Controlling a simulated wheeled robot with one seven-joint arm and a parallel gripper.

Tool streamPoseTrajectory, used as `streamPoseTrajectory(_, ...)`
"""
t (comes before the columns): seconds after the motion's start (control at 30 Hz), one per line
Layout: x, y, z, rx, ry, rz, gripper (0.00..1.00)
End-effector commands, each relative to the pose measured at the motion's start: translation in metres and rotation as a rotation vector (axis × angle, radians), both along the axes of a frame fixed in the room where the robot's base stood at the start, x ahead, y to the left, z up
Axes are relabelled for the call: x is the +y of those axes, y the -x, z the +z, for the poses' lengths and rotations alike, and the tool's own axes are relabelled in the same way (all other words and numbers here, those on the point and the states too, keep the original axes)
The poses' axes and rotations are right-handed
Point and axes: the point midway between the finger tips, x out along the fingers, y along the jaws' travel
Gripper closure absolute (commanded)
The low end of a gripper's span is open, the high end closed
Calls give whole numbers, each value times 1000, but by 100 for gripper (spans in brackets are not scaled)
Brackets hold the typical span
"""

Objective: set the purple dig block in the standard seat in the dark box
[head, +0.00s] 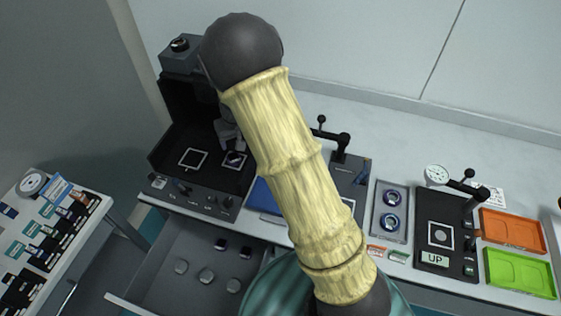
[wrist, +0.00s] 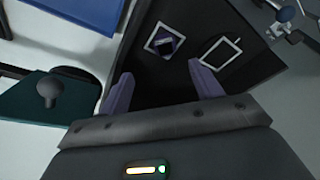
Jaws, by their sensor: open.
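The dark box (head: 174,116) stands at the left end of the table, with two white square outlines on its floor. A small dark, purplish block (wrist: 166,46), seemingly the purple dig block, lies inside one outline, turned relative to it; in the head view it is in the right-hand outline (head: 234,168). The other outline (wrist: 208,61) is empty. My gripper (wrist: 160,70) is open, its two purple fingers apart and nothing between them. The block lies beyond the fingertips, apart from them. In the head view my arm partly hides my gripper (head: 229,136) above the box floor.
An open drawer (head: 170,262) below the box holds two dark blocks and several round pieces. A blue panel (head: 264,197) lies right of the box. Farther right are a black lever fixture (head: 438,213), an orange tray (head: 512,230) and a green tray (head: 519,273).

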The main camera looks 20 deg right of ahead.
Motion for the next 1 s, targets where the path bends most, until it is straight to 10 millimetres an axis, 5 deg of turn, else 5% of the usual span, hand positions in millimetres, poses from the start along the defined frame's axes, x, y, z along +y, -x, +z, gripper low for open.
streamPoseTrajectory(0.3,-60,98,63,29,-32,-109,35)
streamPoseTrajectory(0.6,-98,208,94,29,-3,-168,35)
streamPoseTrajectory(0.73,-104,229,96,28,12,-177,35)
streamPoseTrajectory(1.0,-104,231,95,30,14,-179,35)
